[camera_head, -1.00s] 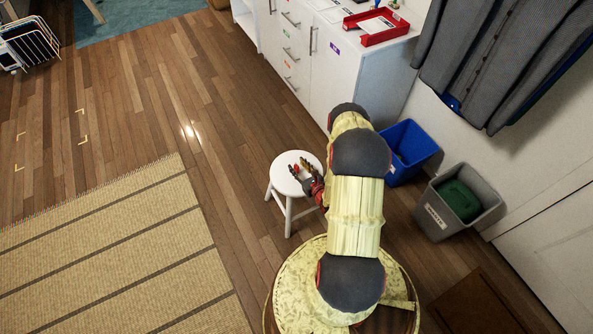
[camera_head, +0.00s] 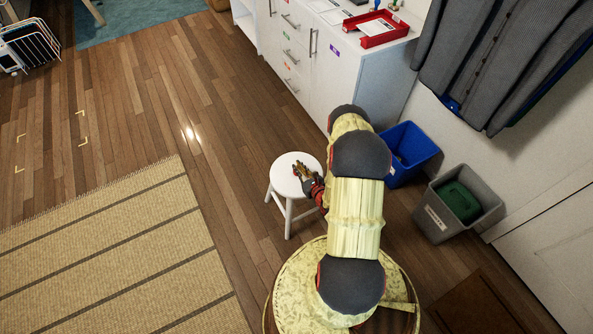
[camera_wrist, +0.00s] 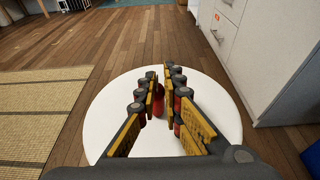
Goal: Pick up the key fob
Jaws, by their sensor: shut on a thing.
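My gripper (camera_head: 298,169) is low over the seat of a small round white stool (camera_head: 284,184). In the wrist view, its two yellow and dark fingers (camera_wrist: 161,82) have come close together above the white seat (camera_wrist: 108,112). They are shut on a small red thing (camera_wrist: 158,102), which I take to be the key fob. The fingers hide most of it, so its full shape does not show. I cannot tell whether it touches the seat. The rest of the seat looks bare.
A white cabinet (camera_head: 335,75) with a red tray (camera_head: 376,27) on top stands behind the stool. A blue bin (camera_head: 408,152) and a grey bin (camera_head: 457,204) stand to the right. The wooden floor left of the stool is clear, with a striped rug (camera_head: 120,255) beyond.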

